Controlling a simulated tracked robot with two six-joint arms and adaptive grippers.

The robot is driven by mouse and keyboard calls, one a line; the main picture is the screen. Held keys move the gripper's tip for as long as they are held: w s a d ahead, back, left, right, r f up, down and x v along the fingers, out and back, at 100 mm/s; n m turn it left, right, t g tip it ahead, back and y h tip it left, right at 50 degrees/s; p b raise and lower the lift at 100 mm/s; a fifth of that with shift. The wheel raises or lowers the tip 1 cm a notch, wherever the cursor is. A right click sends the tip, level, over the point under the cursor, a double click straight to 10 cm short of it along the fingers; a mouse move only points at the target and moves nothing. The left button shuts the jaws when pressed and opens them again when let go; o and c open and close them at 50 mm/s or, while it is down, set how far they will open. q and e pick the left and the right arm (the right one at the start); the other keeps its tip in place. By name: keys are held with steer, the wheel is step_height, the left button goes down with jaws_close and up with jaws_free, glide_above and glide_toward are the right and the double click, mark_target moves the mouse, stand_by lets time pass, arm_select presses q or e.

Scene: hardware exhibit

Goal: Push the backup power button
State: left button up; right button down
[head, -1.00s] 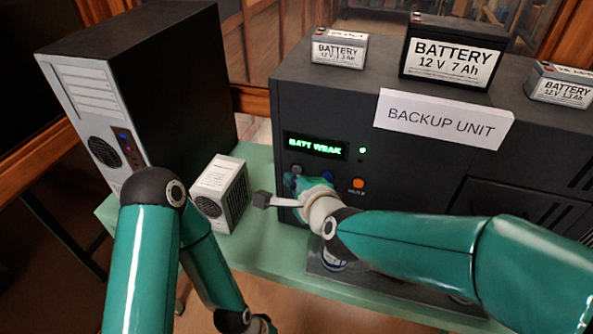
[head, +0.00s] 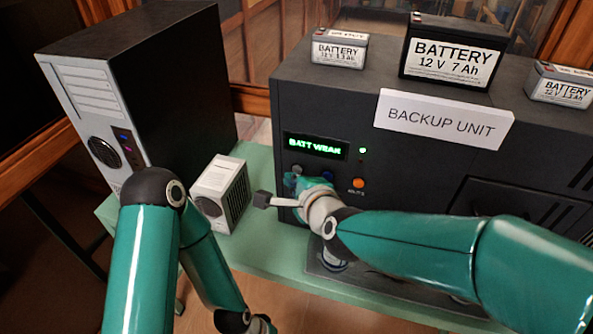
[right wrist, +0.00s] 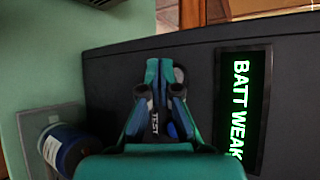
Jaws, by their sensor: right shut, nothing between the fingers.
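The backup unit (head: 430,160) is a dark box with a green-lit "BATT WEAK" display (head: 315,146). Below the display are a grey round button (head: 297,169), a blue button (head: 327,175) and an orange button (head: 358,183). My right gripper (head: 294,183) is shut and empty at the panel, just below the grey button. In the right wrist view its fingertips (right wrist: 162,66) are beside the grey button (right wrist: 180,75), with a "TEST" label (right wrist: 155,122) and part of the blue button showing between the fingers. Whether they touch the panel cannot be told. My left gripper is not seen; its arm is at lower left.
A black computer tower (head: 150,90) and a small white box (head: 221,190) stand on the green table (head: 262,250) left of the unit. Batteries (head: 453,52) and a "BACKUP UNIT" sign (head: 443,120) are on the unit. A blue cylinder (right wrist: 68,148) stands near the panel.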

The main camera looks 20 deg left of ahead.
steer(key=shift+w, duration=0.15)
steer(key=shift+w, duration=0.35)
stand_by(0.3)
steer(key=shift+s+b, duration=0.35)
steer(key=shift+s, duration=0.2)
steer(key=s, duration=0.6)
stand_by(0.5)
steer(key=shift+a, duration=0.1)
